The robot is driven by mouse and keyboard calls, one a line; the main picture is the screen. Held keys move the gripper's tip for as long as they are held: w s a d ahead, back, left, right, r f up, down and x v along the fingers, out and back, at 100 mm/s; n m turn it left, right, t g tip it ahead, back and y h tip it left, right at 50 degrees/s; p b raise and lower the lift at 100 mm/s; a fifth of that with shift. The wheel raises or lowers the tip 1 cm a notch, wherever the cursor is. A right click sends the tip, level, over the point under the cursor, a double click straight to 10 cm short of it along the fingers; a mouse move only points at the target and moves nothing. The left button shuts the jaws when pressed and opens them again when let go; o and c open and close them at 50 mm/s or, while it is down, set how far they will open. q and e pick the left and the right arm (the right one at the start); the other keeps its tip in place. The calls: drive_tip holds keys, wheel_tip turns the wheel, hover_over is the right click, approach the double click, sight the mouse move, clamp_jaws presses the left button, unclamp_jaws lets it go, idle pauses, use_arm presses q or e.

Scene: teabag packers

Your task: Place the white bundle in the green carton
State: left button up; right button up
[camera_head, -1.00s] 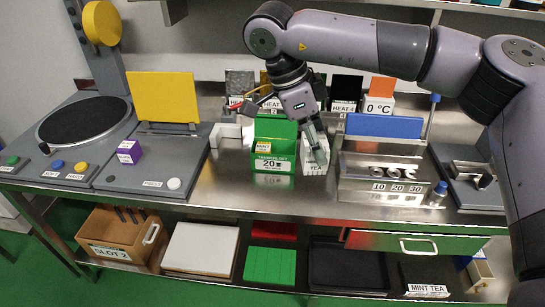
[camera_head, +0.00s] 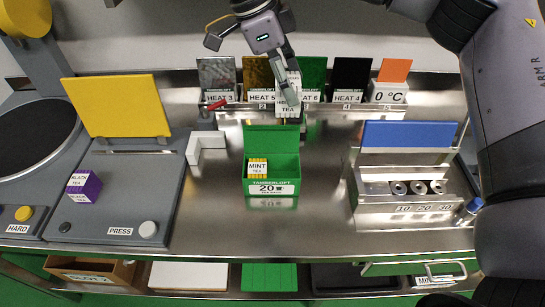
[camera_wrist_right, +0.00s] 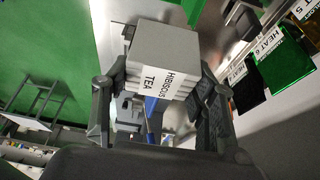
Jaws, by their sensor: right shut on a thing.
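The white bundle (camera_head: 287,111), a stack labelled HIBISCUS TEA, is held by my right gripper (camera_head: 289,92). In the right wrist view the fingers (camera_wrist_right: 163,82) clasp the bundle (camera_wrist_right: 165,52) from both sides. In the head view it appears above and behind the green carton (camera_head: 287,186), apart from it. The carton stands on the counter with its lid raised at the back. A yellow MINT TEA bundle (camera_head: 257,168) sits in its left part; the right part looks empty. My left gripper is not in view.
A white angled block (camera_head: 206,147) stands left of the carton. A rack with coloured HEAT plates (camera_head: 352,80) is behind. The press with a yellow plate (camera_head: 118,105) is left; a metal station with a blue plate (camera_head: 408,133) is right.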

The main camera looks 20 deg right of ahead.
sight(289, 114)
drive_tip(key=f, duration=0.4)
drive_tip(key=s+f, duration=0.1)
drive_tip(key=f, duration=0.2)
drive_tip(key=shift+s, duration=0.1)
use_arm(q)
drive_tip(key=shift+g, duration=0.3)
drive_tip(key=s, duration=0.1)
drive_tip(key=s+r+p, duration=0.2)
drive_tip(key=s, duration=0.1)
use_arm(e)
wheel_tip(289, 114, down, 12)
drive_tip(key=shift+w+r, duration=0.15)
drive_tip(key=shift+w, duration=0.15)
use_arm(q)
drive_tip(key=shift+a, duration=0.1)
